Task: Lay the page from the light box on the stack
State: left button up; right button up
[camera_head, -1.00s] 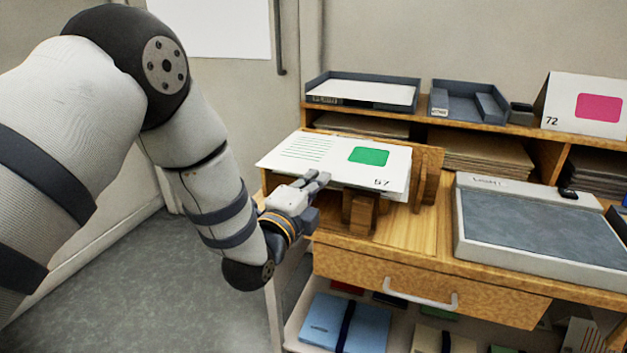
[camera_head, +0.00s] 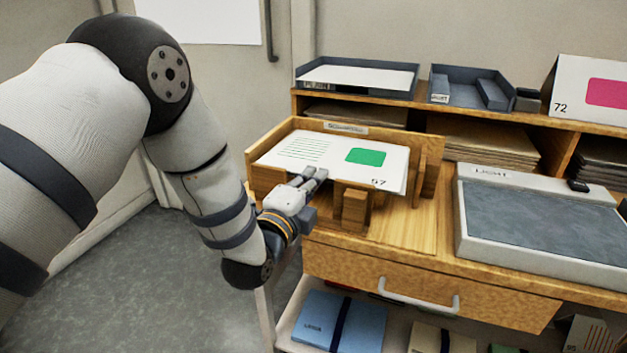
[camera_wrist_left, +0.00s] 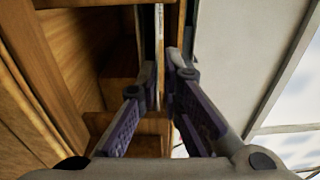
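The page (camera_head: 335,161), white with green lines, a green block and the number 57, lies almost level inside the walls of the wooden tray (camera_head: 286,129). Whatever lies under it is hidden. My left gripper (camera_head: 313,179) is at the page's front edge, by the gap in the tray's front wall. In the left wrist view its fingers (camera_wrist_left: 165,75) are close together, with a thin pale strip between them; they look shut on the page's edge. The light box (camera_head: 540,216) stands at the right, its dark panel bare. My right gripper is not in view.
Wooden blocks (camera_head: 352,207) stand at the tray's front, close right of my gripper. Behind are a grey tray (camera_head: 357,80) with a white sheet, another grey tray (camera_head: 467,93) and a card numbered 72 (camera_head: 590,92). A drawer handle (camera_head: 418,297) juts out below.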

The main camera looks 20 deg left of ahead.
pick_arm(q)
jog(key=shift+o, duration=1.2)
